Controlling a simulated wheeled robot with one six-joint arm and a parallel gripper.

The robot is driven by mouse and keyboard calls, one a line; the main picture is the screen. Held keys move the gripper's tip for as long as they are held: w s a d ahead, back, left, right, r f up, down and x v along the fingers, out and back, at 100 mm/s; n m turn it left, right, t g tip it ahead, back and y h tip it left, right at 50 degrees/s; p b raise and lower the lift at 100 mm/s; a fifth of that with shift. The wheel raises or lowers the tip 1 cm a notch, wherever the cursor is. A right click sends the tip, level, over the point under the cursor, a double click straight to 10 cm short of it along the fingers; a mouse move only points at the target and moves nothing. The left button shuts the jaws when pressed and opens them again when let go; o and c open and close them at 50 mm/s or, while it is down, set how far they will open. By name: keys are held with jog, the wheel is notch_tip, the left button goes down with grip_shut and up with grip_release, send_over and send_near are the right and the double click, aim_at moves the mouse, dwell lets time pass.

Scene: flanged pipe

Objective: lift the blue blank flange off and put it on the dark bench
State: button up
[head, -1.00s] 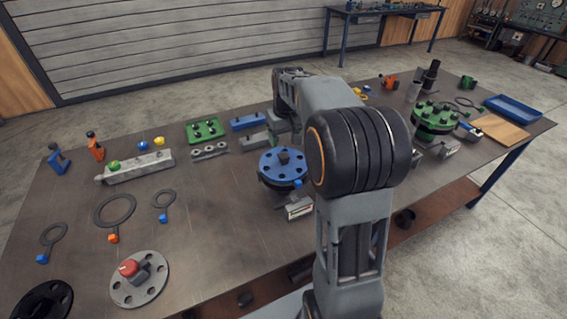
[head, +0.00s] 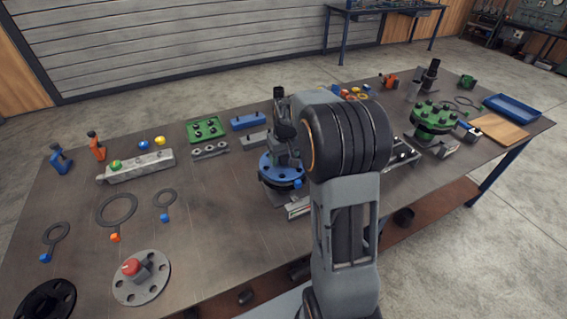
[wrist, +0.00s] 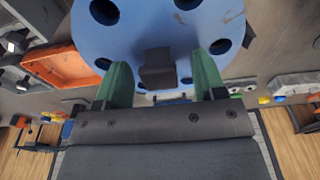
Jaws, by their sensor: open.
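The blue blank flange (head: 282,168) sits on its stand near the middle of the dark bench (head: 215,225). In the wrist view the flange (wrist: 160,25) fills the top, with bolt holes around its edge and a dark square knob (wrist: 157,69) at its centre. My gripper (wrist: 160,80) is open. Its two green fingers stand on either side of the knob, with gaps showing. In the head view my gripper (head: 285,148) is over the flange and hides part of it and the knob. I cannot tell whether the fingers touch the flange.
A green flange (head: 435,118) stands at the right, near a blue tray (head: 512,108). Bare bench lies left of the blue flange. An orange tray (wrist: 62,66) shows in the wrist view.

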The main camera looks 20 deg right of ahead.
grip_shut()
dwell(0.5)
jog(key=shift+r, duration=0.2)
jog(key=shift+r, duration=0.3)
notch_tip(320, 180, up, 2)
jog(key=s+d+r+b, duration=0.2)
jog(key=s+d+r, duration=0.8)
jog(key=shift+b, duration=0.3)
jog(key=shift+r, duration=0.2)
